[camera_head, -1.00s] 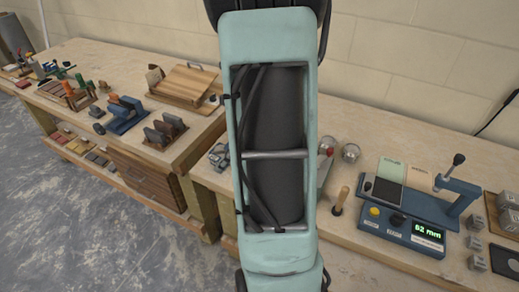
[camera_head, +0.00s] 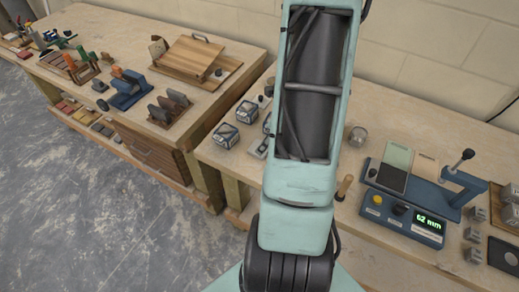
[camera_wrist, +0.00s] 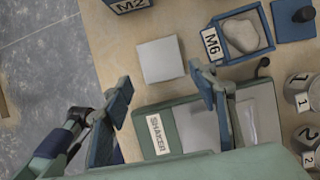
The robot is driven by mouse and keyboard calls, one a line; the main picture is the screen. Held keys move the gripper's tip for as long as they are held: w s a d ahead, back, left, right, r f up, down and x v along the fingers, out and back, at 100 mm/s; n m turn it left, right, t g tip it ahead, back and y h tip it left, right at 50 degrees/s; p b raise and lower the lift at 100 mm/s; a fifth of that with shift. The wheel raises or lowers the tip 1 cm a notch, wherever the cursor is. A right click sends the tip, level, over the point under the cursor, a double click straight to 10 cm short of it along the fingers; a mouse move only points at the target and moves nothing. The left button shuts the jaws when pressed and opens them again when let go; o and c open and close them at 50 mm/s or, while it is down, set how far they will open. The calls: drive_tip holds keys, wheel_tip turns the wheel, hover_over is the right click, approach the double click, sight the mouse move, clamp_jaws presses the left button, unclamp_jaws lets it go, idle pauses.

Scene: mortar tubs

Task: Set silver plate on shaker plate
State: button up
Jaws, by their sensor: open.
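The silver plate (camera_wrist: 160,60) is a pale grey square lying flat on the bench, in the upper middle of the wrist view. Below it is the green shaker (camera_wrist: 137,118) with a white SHAKER label. Its grey shaker plate (camera_wrist: 198,128) is partly covered by my right finger. My gripper (camera_wrist: 161,82) is open, with nothing between its blue fingertips. In the picture the fingertips lie either side of the gap between silver plate and shaker; their height is unclear. In the head view my arm hides this area, and my gripper is out of sight.
The M6 tub (camera_wrist: 263,53) holding a grey lump stands right of the silver plate. An M2 block (camera_wrist: 128,5) is above it. Round items marked 1 (camera_wrist: 300,92) and 2 are at the right edge. A blue gauge (camera_head: 402,218) reading 62 mm stands right of my arm.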

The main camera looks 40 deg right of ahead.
drive_tip(key=shift+w+x, duration=0.1)
drive_tip(key=shift+x, duration=1.15)
drive_tip(key=shift+w+x, duration=0.15)
drive_tip(key=shift+x, duration=1.1)
drive_tip(key=shift+d, duration=0.1)
drive_tip(key=c, duration=1.2)
drive_tip(key=shift+r, duration=0.1)
